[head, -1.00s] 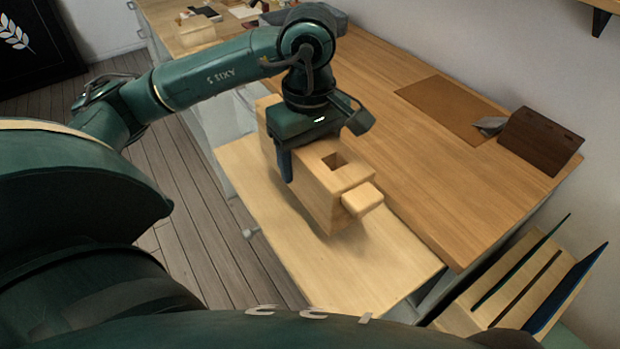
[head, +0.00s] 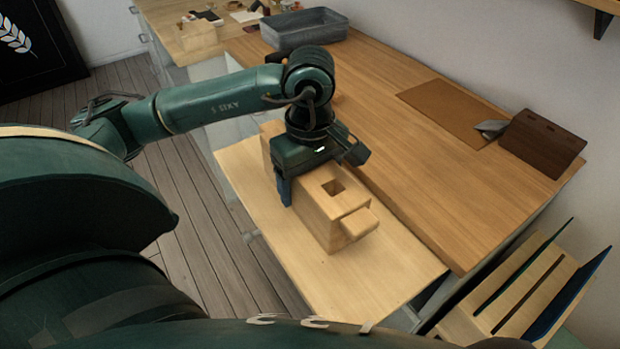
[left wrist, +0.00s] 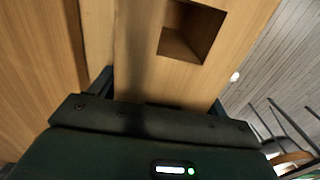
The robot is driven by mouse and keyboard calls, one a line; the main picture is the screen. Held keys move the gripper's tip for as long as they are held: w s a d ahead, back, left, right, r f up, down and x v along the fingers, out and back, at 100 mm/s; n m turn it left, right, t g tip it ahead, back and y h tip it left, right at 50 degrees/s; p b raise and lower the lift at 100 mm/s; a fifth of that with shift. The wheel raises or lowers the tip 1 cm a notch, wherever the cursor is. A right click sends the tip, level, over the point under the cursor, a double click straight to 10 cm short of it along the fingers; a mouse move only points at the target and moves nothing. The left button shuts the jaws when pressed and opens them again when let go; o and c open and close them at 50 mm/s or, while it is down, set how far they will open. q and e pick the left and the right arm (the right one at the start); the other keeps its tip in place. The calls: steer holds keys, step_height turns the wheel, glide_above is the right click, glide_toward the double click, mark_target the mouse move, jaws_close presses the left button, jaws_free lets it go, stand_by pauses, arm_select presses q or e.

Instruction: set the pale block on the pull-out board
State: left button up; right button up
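The pale block (head: 323,222) is a long wooden piece with a square hole in its top and a small stub at its near end. In the head view it is on or just above the pull-out board (head: 275,215); I cannot tell if it touches. My left gripper (head: 305,182) straddles the block from above, a finger down its left side. In the left wrist view the block's top (left wrist: 150,60) with its hole lies between the two fingers (left wrist: 160,95). The far finger is hidden in the head view. My right gripper is not in view.
The wooden worktop (head: 420,190) runs along the board's right side, with a brown mat (head: 440,108) and a dark brown panel (head: 541,141) on it. A grey bin (head: 305,30) stands at the back. A slotted rack (head: 520,300) is at lower right. The board's near end is bare.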

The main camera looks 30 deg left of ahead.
arm_select(q)
steer(key=shift+o, duration=1)
steer(key=shift+r, duration=0.1)
step_height(320, 180, up, 12)
steer(key=p, duration=0.2)
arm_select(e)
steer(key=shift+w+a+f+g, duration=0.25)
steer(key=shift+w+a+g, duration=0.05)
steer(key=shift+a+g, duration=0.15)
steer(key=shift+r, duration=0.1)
